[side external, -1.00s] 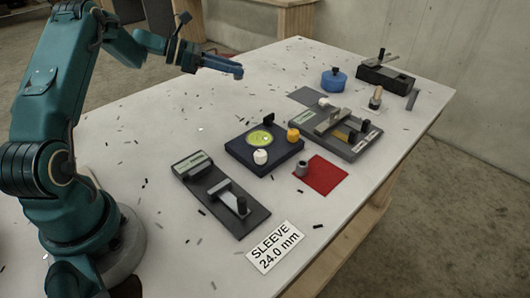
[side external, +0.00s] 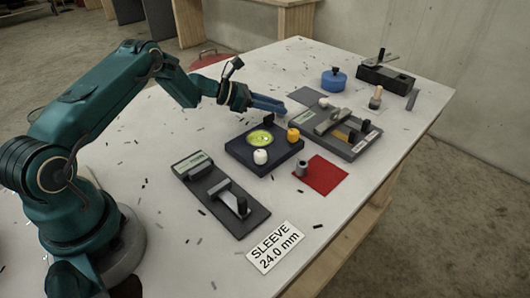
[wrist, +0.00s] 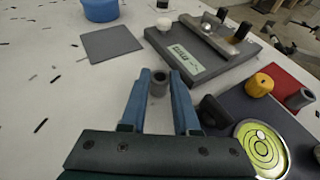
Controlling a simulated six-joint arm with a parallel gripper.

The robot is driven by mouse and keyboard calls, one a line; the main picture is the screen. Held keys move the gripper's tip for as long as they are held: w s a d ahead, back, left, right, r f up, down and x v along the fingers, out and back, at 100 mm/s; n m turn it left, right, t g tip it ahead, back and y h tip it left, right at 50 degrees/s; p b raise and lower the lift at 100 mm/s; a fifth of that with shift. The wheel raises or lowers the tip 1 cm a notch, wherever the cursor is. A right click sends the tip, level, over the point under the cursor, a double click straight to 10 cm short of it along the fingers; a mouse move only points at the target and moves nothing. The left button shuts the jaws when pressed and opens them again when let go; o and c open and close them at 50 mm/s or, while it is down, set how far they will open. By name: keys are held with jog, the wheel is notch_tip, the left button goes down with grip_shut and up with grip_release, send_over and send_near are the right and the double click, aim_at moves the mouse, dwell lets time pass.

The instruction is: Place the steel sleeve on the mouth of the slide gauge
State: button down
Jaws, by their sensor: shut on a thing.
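My gripper (side external: 283,105) is over the table, left of the rear gauge; in the wrist view my gripper (wrist: 159,77) is shut on a small hollow grey cylinder, taken as the steel sleeve (wrist: 158,87). Two slide-type gauges with displays lie here: a dark one (side external: 196,189) in front, and a larger grey one (side external: 359,150) behind, which also shows ahead in the wrist view (wrist: 213,66). I cannot tell which is the named slide gauge. The gripper is apart from both.
A dark blue block (side external: 238,152) with a round green level stands between the gauges. A red mat (side external: 325,178) bears another grey cylinder (side external: 301,168). A grey mat (wrist: 112,43) and blue pot (side external: 333,80) lie behind. Dark scraps litter the table; its left part is otherwise clear.

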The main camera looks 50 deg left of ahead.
jog(key=shift+f, duration=0.15)
jog(key=shift+f, duration=0.15)
jog(key=c, duration=0.6)
grip_release()
jog(key=shift+c, duration=0.2)
